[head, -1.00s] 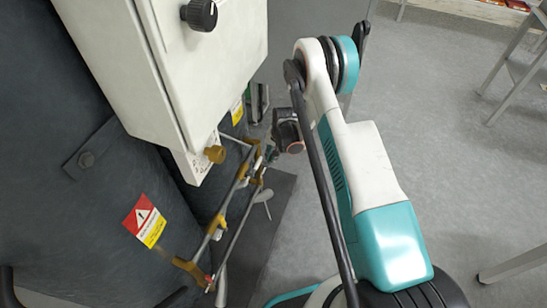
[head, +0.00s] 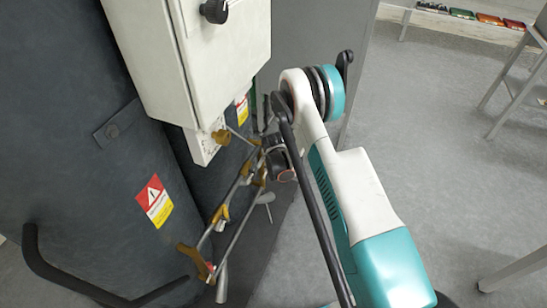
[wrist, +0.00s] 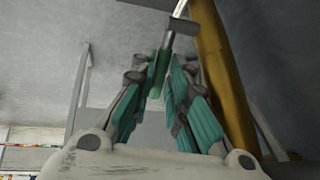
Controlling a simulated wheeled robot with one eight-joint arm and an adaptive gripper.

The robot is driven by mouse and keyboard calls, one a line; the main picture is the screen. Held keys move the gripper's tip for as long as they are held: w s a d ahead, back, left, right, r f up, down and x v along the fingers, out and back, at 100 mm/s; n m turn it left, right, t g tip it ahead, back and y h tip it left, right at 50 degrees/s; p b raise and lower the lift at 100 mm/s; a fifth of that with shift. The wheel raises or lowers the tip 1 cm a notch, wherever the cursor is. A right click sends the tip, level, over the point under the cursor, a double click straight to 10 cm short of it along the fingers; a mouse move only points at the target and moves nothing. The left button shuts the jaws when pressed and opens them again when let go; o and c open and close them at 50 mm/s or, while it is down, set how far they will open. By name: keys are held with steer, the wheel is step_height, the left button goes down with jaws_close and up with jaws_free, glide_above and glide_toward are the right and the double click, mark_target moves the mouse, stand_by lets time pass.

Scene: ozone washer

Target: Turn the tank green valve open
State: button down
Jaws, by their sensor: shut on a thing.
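The green valve handle (wrist: 162,68) shows in the wrist view as a green bar with a grey end piece at its upper right. My gripper (wrist: 168,88) has its teal finger pads on either side of the bar's lower end and is shut on it. In the head view my gripper (head: 276,160) is small and dark at the far end of my arm, beside the brass pipework (head: 240,185). The handle cannot be made out there. The dark grey tank (head: 75,130) fills the left of the head view.
A white control box (head: 195,75) with a black knob overhangs the pipework. A black bent tube (head: 50,270) is at the lower left. A yellow pipe (wrist: 222,75) rises close to the right finger in the wrist view. Open grey floor (head: 420,130) lies to the right.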

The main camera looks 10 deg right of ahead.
stand_by(0.3)
steer(key=c, duration=1.6)
jaws_free()
steer(key=shift+o, duration=0.2)
